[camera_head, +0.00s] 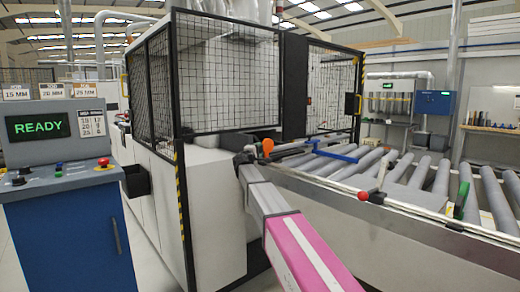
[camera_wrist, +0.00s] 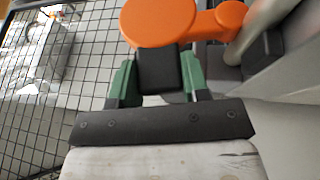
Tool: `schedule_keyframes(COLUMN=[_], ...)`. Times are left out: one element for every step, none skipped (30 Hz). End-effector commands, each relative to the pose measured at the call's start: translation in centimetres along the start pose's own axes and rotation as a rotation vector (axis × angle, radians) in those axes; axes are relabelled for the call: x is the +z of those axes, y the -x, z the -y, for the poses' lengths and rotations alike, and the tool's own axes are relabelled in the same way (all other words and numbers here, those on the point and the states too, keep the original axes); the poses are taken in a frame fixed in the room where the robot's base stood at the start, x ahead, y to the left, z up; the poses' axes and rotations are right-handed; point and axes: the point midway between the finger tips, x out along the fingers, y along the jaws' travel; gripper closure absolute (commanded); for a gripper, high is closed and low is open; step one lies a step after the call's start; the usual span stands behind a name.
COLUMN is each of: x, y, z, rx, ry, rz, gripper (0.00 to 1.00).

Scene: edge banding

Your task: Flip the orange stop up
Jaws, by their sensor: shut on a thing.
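The orange stop (camera_wrist: 158,22) has a round flat disc with a short arm that runs right to a smaller round end beside a grey bar. In the head view the stop (camera_head: 267,146) shows as a small orange spot at the near left end of the roller conveyor. My gripper (camera_wrist: 158,85) has green fingers on both sides of a dark block just below the disc, and it is shut on this part of the stop. In the head view my gripper (camera_head: 246,158) is small and dark beside the stop. I cannot tell the stop's exact tilt.
A roller conveyor (camera_head: 400,222) runs to the right, with a red knob (camera_head: 363,195) and a green handle (camera_head: 462,196) at its edge. A black mesh guard (camera_head: 230,75) stands close behind my arm. A control desk (camera_head: 70,225) reading READY is at left.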

Motion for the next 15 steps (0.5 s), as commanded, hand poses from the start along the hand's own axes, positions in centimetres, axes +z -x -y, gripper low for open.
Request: schedule_keyframes(x=[-0.07,-0.1,-0.15,-0.18,-0.21,-0.26,-0.29,-0.31,-0.34,-0.36,-0.37,-0.38,-0.38,-0.39,-0.39], y=[0.28,0.38,0.48,0.56,0.63,0.73,0.78,0.84,0.9,0.94,0.97,1.01,1.03,1.05,1.07], z=[0.34,0.41,0.47,0.54,0.61,0.7,0.77,0.84,0.89,0.94,0.97,0.99,1.01,1.03,1.04], rx=[0.023,0.038,0.057,0.07,0.082,0.097,0.107,0.115,0.126,0.133,0.139,0.147,0.151,0.154,0.159], ry=[0.01,0.017,0.024,0.029,0.034,0.041,0.044,0.048,0.053,0.055,0.057,0.06,0.062,0.064,0.065], rz=[0.0,0.001,0.001,0.001,0.001,0.001,0.001,0.001,0.001,0.001,0.002,0.002,0.002,0.003,0.003], gripper=[1.0,1.0,1.0,1.0,1.0,1.0,1.0,1.0,1.0,1.0,1.0,1.0,1.0,1.0,1.0])
